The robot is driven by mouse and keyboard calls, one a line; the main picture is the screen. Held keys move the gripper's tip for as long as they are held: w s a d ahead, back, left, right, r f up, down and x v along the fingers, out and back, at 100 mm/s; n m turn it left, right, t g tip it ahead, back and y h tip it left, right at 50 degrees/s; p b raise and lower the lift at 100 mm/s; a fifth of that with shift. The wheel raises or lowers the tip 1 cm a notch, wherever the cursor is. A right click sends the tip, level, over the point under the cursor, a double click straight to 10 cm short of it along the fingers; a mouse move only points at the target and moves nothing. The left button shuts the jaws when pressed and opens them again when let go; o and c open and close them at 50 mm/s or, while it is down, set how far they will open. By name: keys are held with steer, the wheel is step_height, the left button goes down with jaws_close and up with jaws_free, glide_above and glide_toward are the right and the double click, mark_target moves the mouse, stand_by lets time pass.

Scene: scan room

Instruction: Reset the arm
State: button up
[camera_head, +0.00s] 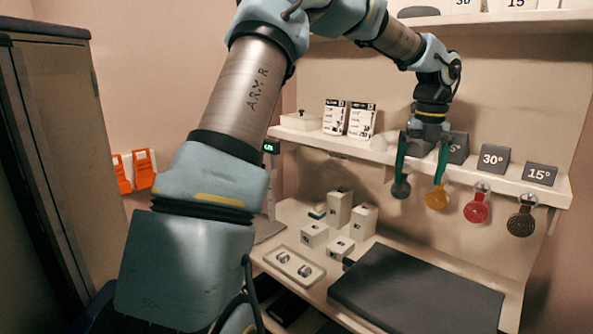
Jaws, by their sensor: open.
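My arm rises from the bottom left and bends over to the right. My gripper (421,180) points down in front of the shelf edge. Its two teal fingers are spread apart. No object shows between the fingers. A dark round tag (401,189) hangs by the left finger and a yellow round tag (437,198) hangs by the right finger; I cannot tell whether the fingers touch them.
The shelf (380,150) carries dark angle blocks, including 30° (494,159) and 15° (540,175). A red tag (476,208) and a dark brown tag (521,222) hang at right. Below are pale blocks (339,207), a small tray (294,266) and a dark mat (415,291).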

steer(key=s+a+f+m, duration=0.4)
steer(key=a+m, duration=0.7)
steer(key=s+a+f+m+t+b, duration=0.1)
steer(key=s+a+f+m, duration=0.3)
steer(key=a+m, duration=0.8)
steer(key=s+a+f+m+b, duration=0.1)
steer(key=s+a+f+m, duration=0.3)
steer(key=a+m, duration=0.7)
steer(key=shift+a+f+m+h, duration=0.3)
steer(key=shift+f+m, duration=0.05)
steer(key=shift+m, duration=0.25)
steer(key=shift+c, duration=0.2)
